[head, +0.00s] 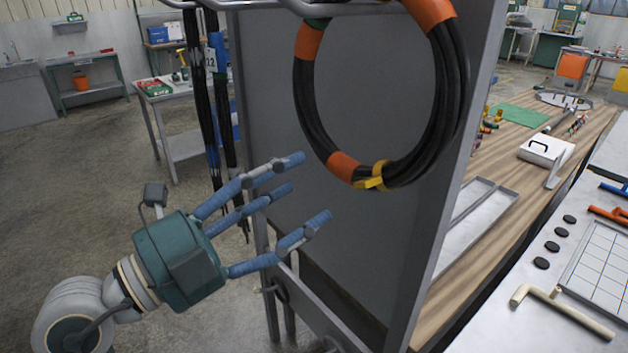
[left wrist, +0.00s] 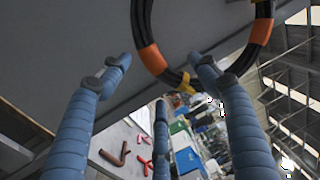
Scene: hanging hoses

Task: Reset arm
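My left gripper (head: 300,195) has blue segmented fingers and a teal palm. Its fingers are spread open and empty, below and left of the coiled hose. The black hose coil (head: 307,100) with orange bands and a yellow clip hangs from a grey rail in front of a grey panel. In the left wrist view the coil (left wrist: 147,50) shows beyond the spread fingers (left wrist: 165,75), apart from them. My right gripper is in neither view.
The grey panel (head: 300,130) stands close behind the left fingers. Black cables (head: 200,90) hang left of it. A wooden workbench (head: 470,275) with a tray and a white box is at right. Open floor (head: 60,190) lies at left.

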